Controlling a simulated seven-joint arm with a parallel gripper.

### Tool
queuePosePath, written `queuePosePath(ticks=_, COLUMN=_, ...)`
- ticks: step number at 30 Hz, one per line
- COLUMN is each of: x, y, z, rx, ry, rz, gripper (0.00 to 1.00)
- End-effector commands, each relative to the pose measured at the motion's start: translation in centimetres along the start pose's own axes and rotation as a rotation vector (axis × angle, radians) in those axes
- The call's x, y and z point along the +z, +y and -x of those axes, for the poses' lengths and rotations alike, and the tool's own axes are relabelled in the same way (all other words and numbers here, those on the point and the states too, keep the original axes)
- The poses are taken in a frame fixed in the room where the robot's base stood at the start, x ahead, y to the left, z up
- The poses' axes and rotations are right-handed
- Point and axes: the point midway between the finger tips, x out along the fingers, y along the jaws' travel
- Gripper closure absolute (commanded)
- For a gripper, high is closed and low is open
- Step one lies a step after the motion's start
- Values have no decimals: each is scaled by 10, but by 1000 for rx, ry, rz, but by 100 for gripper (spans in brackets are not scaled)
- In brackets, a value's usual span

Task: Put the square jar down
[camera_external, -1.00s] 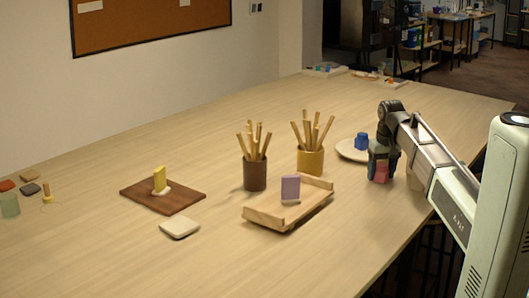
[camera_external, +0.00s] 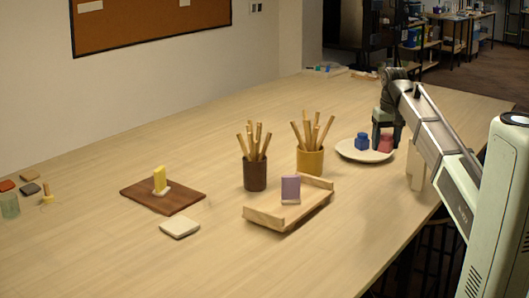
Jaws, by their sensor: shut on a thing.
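My gripper (camera_external: 386,139) is at the right of the table, pointing down over the right part of a pale round plate (camera_external: 350,153). Its dark fingers are shut on a small red blocky jar (camera_external: 385,144), which is upright. The red jar is at or just above the plate; I cannot tell whether its base touches. A blue blocky jar (camera_external: 362,141) stands on the plate just left of the red one, close to my left finger.
A yellow cup (camera_external: 311,162) and a brown cup (camera_external: 255,174), both with wooden sticks, stand left of the plate. A wooden tray (camera_external: 265,216) holds a purple block (camera_external: 290,187). A cream block-like thing (camera_external: 415,166) stands under my arm.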

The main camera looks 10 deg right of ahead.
Motion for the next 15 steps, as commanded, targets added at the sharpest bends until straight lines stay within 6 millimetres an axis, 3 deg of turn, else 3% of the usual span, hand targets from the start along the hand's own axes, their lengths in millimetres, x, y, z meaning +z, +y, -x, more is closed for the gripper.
queuePosePath(ticks=1, x=-18, y=3, z=0, rx=1, ry=-5, rz=-5, gripper=76)
queuePosePath(ticks=9, x=-108, y=13, z=-5, rx=5, ry=-20, rz=-24, gripper=76)
queuePosePath(ticks=15, x=-158, y=14, z=-2, rx=8, ry=-5, rz=-39, gripper=76)
